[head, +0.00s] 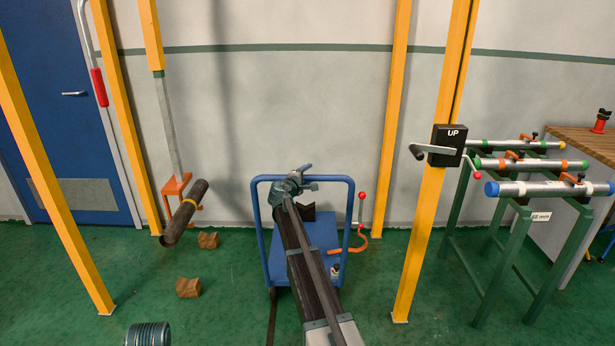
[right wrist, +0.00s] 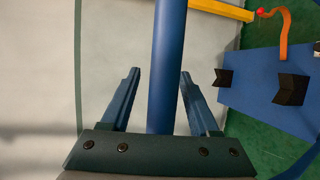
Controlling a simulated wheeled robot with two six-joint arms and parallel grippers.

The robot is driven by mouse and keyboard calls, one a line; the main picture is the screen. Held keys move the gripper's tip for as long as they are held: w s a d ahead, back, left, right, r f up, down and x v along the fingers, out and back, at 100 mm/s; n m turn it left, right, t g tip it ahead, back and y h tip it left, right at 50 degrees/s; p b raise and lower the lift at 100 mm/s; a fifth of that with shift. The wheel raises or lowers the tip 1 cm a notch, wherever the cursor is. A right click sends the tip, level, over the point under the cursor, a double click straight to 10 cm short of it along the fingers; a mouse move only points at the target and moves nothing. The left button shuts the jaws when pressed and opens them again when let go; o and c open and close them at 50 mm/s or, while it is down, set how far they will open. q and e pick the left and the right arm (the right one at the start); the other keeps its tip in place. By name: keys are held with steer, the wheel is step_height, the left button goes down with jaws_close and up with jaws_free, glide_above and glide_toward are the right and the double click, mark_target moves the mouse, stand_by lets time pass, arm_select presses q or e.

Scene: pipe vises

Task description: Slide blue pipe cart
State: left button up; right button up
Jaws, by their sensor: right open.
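The blue pipe cart (head: 322,236) stands on the green floor at the middle of the head view, with an upright blue handle frame. My right gripper (head: 291,181) is at the top bar of that handle. In the right wrist view my gripper (right wrist: 160,74) is open, and the blue handle bar (right wrist: 167,60) runs between its two fingers with gaps visible on both sides. The cart's blue deck (right wrist: 258,112) with dark V-shaped blocks (right wrist: 291,89) shows at the right there. My arm hides part of the cart in the head view. My left gripper is not in view.
A yellow post with a black UP crank box (head: 447,145) stands right of the cart. Green racks (head: 488,262) with clamped pipes are farther right. A dark pipe (head: 184,212) hangs at left above wooden blocks (head: 188,287).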

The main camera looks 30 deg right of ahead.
steer(key=p+v, duration=0.2)
steer(key=v, duration=1.2)
steer(key=s+a+f+m+g+y, duration=0.2)
steer(key=s+a+f+g+y, duration=0.15)
steer(key=s+a+f, duration=0.55)
steer(key=s+a+f+m+g+y, duration=0.2)
steer(key=s+a+f+y, duration=0.25)
steer(key=s+a, duration=0.85)
steer(key=s+a+f+g+y, duration=0.2)
steer(key=s+a, duration=0.6)
steer(key=s+a+f+g+y, duration=0.2)
steer(key=s+a, duration=0.6)
steer(key=a, duration=0.1)
step_height(320, 180, up, 14)
steer(key=p, duration=1.4)
steer(key=shift+w+d+p, duration=0.3)
steer(key=shift+w+d, duration=0.05)
steer(key=shift+w, duration=0.15)
